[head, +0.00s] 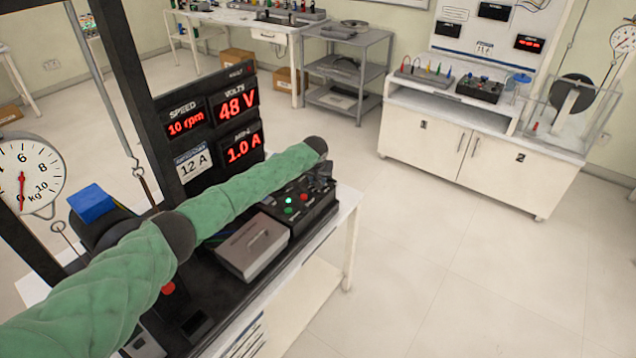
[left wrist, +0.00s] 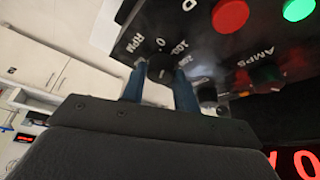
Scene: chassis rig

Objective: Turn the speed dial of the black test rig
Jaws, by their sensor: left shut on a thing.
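The black test rig's control box (head: 311,208) stands on a white bench, with lit red and green buttons on top. My left arm, in a green padded sleeve, reaches across to it. My left gripper (head: 322,172) is at the box's far end, partly hidden by the sleeve. In the left wrist view the dark speed dial (left wrist: 160,69), beside the marks RPM, 0, 100 and 200, sits between the two fingers of my left gripper (left wrist: 159,88), which is shut on it. The display panel (head: 212,128) reads speed 10 rpm, 48 V and 1.0 A. My right gripper is not in view.
A grey lidded box (head: 250,247) lies beside the control box. A dark upright frame, a hanging hook and a round kg scale (head: 30,172) stand at the left. In the wrist view a second knob (left wrist: 207,94) is close to the fingers. Open floor lies right.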

